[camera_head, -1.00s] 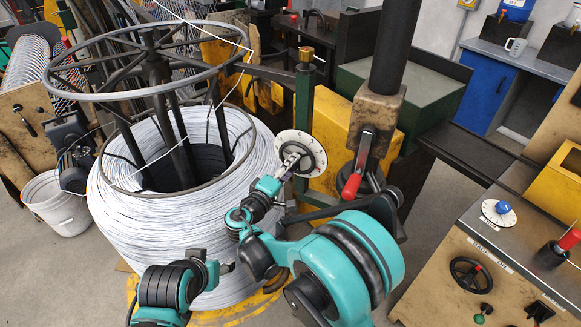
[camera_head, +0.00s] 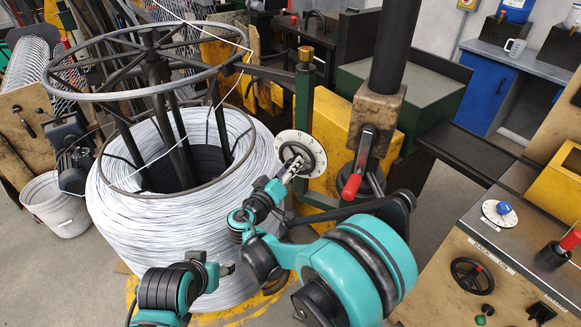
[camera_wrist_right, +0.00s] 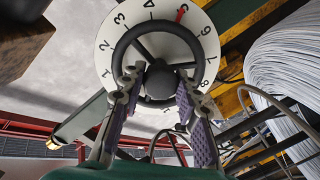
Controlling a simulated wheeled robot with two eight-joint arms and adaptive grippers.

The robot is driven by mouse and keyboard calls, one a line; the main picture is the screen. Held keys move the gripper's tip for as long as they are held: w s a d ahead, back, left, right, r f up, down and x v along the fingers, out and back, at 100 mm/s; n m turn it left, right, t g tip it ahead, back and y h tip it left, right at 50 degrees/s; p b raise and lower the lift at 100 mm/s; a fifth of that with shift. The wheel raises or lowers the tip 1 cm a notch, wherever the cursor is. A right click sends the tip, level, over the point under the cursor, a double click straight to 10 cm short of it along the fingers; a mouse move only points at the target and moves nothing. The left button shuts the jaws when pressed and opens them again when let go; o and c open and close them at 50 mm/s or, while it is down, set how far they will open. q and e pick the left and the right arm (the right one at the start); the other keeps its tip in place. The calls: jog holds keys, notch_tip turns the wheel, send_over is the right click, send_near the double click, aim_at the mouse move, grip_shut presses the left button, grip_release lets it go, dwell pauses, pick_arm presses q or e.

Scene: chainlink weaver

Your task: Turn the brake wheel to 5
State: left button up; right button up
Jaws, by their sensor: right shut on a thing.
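The brake wheel (camera_wrist_right: 119,51) is a dark ring with spokes and a round hub, set before a white numbered dial (camera_wrist_right: 103,62). A red mark (camera_wrist_right: 181,13) stands at the dial's upper right, between the 4 and the 6; I cannot read a figure under it. In the head view the dial (camera_head: 316,148) faces me beside the wire coil. My right gripper (camera_wrist_right: 160,82) is shut on the wheel, its two fingers either side of the hub. It also shows in the head view (camera_head: 290,168). My left gripper (camera_head: 226,268) is low before the coil, its fingers too small to judge.
The large white wire coil (camera_head: 150,235) stands close left of the dial. A green post (camera_head: 304,105) and yellow housing (camera_head: 335,130) stand behind it. A red-handled lever (camera_head: 352,186) is close right of the dial. A control bench (camera_head: 450,250) is at right.

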aim_at(291, 162)
dwell(0.5)
jog(key=o, duration=1.2)
jog(key=shift+w, duration=0.1)
jog(key=shift+c, duration=0.2)
notch_tip(291, 162, up, 10)
jog(key=shift+f, duration=0.1)
